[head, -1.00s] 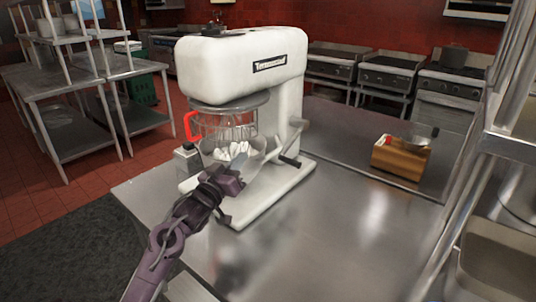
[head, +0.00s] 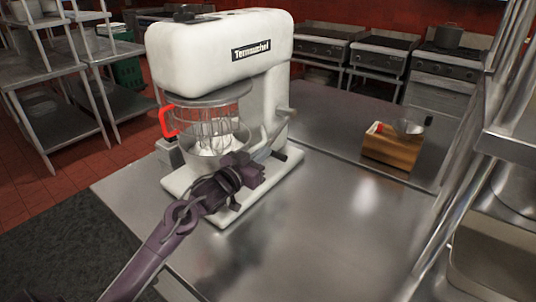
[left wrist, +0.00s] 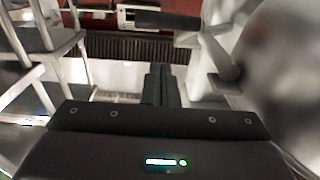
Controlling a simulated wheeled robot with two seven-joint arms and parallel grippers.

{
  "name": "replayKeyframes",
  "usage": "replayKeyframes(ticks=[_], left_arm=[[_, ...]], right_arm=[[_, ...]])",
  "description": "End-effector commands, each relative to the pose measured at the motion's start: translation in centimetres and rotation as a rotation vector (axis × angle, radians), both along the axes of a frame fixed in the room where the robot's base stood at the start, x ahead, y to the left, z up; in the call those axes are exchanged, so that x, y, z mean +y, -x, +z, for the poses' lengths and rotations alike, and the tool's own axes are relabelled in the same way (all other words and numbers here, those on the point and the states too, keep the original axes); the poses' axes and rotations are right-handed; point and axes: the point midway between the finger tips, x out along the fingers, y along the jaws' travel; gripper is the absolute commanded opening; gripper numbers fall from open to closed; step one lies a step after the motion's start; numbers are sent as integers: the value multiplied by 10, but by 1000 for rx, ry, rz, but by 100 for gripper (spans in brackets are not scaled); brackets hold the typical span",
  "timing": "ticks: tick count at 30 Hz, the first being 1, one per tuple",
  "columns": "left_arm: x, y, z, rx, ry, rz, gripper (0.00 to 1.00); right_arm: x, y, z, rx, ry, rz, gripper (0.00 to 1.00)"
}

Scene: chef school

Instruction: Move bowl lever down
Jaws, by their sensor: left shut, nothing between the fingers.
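The white stand mixer (head: 215,50) stands on the steel table, its metal bowl (head: 205,155) under the whisk and wire guard. A lever with a dark grip (head: 279,155) sticks out low on the mixer's right side; I take it as the bowl lever. A grey knob (head: 286,112) sits higher on the column. My left gripper (head: 256,168) is shut and empty, in front of the mixer, right of the bowl and close to the dark grip. I cannot tell whether it touches. Its closed fingers (left wrist: 161,85) show in the left wrist view. My right gripper is out of view.
A wooden box (head: 391,149) with a pan stands further right on the table (head: 330,225). The front right of the table is clear. A metal rack (head: 490,120) stands at the right edge.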

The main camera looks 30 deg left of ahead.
Motion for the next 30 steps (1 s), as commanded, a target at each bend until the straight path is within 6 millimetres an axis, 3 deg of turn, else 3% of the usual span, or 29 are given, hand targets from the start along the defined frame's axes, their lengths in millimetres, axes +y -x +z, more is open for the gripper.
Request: replayKeyframes(ticks=[9,22,30], left_arm=[[-4,-26,-25,0,2,0,0],[-4,-28,-30,0,2,1,0],[-5,-36,-58,-45,10,0,0]], right_arm=[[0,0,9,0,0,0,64],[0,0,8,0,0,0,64],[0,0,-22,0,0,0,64]])
